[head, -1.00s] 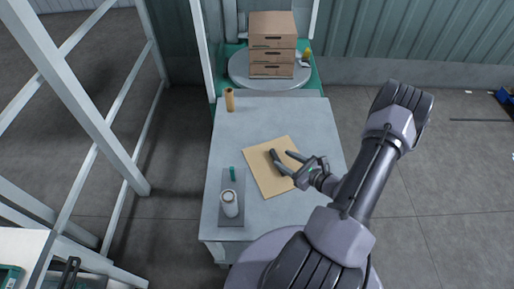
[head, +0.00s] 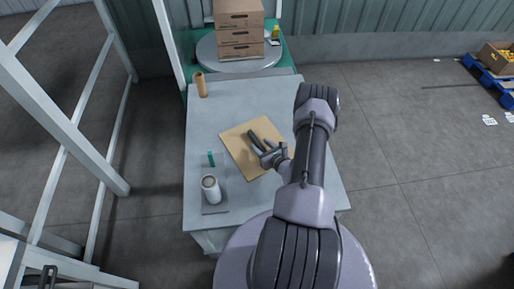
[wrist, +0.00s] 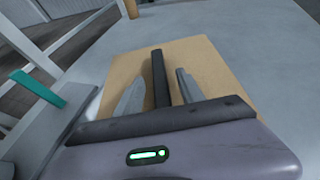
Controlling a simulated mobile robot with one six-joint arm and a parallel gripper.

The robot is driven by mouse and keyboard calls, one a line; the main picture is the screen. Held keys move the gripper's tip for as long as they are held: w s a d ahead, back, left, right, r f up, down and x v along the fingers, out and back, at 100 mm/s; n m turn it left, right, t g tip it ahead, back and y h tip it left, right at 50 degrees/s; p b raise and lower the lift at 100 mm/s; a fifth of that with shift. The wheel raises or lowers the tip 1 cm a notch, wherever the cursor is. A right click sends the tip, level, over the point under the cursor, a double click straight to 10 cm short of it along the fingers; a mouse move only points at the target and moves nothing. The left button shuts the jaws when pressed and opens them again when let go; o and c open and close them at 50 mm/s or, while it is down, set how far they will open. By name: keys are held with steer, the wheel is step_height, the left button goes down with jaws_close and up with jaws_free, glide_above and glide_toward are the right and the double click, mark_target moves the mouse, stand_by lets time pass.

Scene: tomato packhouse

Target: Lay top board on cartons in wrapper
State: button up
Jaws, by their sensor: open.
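The top board (head: 237,152), a flat tan sheet, lies on the grey table. A dark bar-shaped grip stands out on its middle; it shows in the wrist view (wrist: 159,70). My gripper (head: 264,146) is open low over the board. In the wrist view its two grey fingers (wrist: 160,90) appear on either side of the dark bar. I cannot tell whether they touch it. The stacked brown cartons (head: 240,38) stand on the wrapper's round grey turntable (head: 207,51) behind the table; the stack's top is cut off in the head view.
A white film roll (head: 212,190) stands on a grey pad at the table's left, with a teal item (head: 211,159) near it. A tan cylinder (head: 201,85) stands at the back left corner. A white frame (head: 75,120) rises at left.

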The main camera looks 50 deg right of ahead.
steer(key=x, duration=0.2)
steer(key=shift+w+f, duration=0.15)
steer(key=shift+w, duration=0.05)
jaws_close()
